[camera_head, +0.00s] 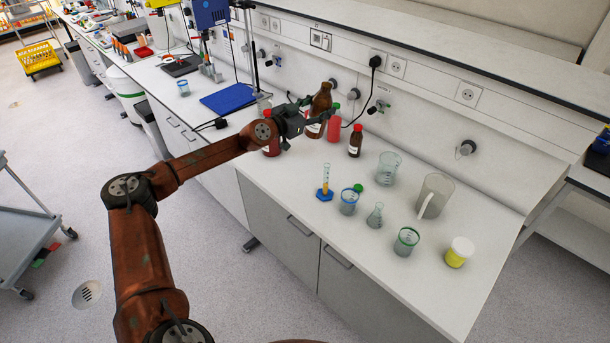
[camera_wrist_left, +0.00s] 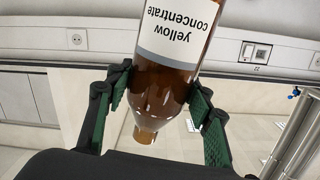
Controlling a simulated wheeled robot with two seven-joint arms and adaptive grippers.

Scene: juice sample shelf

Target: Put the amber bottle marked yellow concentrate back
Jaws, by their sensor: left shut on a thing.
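The amber bottle (camera_head: 321,100) is at the back of the bench in the head view. In the wrist view its white label reads "yellow concentrate" upside down, on the amber glass (camera_wrist_left: 163,86). My left gripper (camera_head: 311,113) is shut on this bottle, with one dark finger with a green pad on each side of it. The gripper hides part of the bottle in the head view. I cannot tell whether its base touches the bench. My right gripper is not in view.
Close by stand a red bottle with a green cap (camera_head: 334,125), a small dark bottle with a red cap (camera_head: 355,141) and a dark red bottle (camera_head: 271,148). Several glass vessels and a yellow-filled jar (camera_head: 458,252) stand to the right.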

